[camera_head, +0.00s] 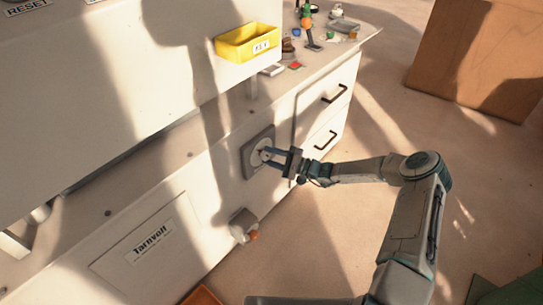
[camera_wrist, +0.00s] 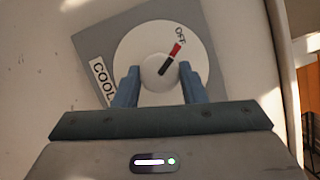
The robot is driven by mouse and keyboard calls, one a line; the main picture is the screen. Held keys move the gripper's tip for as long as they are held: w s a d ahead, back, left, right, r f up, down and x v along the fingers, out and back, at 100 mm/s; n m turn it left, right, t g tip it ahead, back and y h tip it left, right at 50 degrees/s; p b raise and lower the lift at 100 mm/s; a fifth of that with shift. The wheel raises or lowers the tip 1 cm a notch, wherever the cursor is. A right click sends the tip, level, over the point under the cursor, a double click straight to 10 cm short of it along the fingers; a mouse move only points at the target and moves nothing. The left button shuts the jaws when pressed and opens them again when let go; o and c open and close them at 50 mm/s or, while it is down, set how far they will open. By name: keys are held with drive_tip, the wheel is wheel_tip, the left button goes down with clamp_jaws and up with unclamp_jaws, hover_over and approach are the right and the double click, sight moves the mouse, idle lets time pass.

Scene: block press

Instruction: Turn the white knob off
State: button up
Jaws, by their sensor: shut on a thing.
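The white knob (camera_wrist: 152,70) sits on a round white dial (camera_wrist: 160,38) with a grey square plate (camera_wrist: 92,40). Its black pointer has a red tip (camera_wrist: 177,48), which points up and right toward the OFF label (camera_wrist: 181,34). A COOL label (camera_wrist: 102,82) is at the dial's left. My gripper (camera_wrist: 158,78) faces the dial, with its blue fingers shut on the knob from both sides. In the head view my gripper (camera_head: 267,154) reaches the plate (camera_head: 248,161) on the machine's front, and the fingers partly cover the knob.
An orange-tipped fitting (camera_head: 243,226) sticks out below the plate. Drawers with dark handles (camera_head: 334,94) are to the right. A yellow bin (camera_head: 248,43) and small items stand on top. A wooden box (camera_head: 478,60) stands at the far right, with open floor between.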

drive_tip(key=shift+s+n, duration=0.1)
drive_tip(key=shift+n, duration=0.6)
drive_tip(key=o, duration=1)
drive_tip(key=shift+a, duration=0.15)
drive_tip(key=shift+h, duration=0.3)
drive_tip(key=shift+d, duration=0.4)
drive_tip(key=p+v, duration=0.1)
drive_tip(key=v, duration=1.2)
drive_tip(key=shift+d+f+p, duration=0.1)
drive_tip(key=shift+f+p, duration=0.05)
drive_tip(key=shift+p, duration=0.25)
